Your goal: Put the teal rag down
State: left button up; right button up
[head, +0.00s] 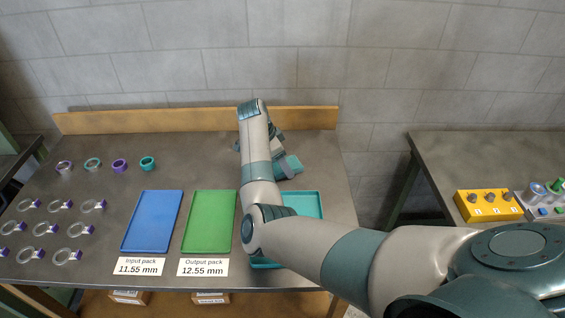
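My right arm reaches in from the right and across the back right of the table. Its gripper (277,151) is near the back, partly hidden by my own wrist, so its fingers cannot be made out. A small teal piece (293,164) shows beside it; it may be the teal rag, but I cannot tell whether it is held or lies on the table. A teal tray (308,205) lies below my forearm, which hides much of it. My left gripper is not in view.
A blue tray (152,222) and a green tray (209,222) lie left of my arm, both empty. Several clear rings with purple tabs and several small collars (120,166) are at the left. A wooden ledge (190,120) borders the back. A second table (470,160) holds a yellow block (488,206).

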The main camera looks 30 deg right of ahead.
jog(key=shift+s+a+f, duration=0.1)
jog(key=shift+s+a, duration=0.15)
jog(key=b+v, duration=0.2)
jog(key=v, duration=1)
jog(key=shift+w+d+r+b, duration=0.2)
jog(key=shift+d+r+b, duration=0.1)
jog(key=shift+b, duration=0.1)
jog(key=shift+f, duration=0.15)
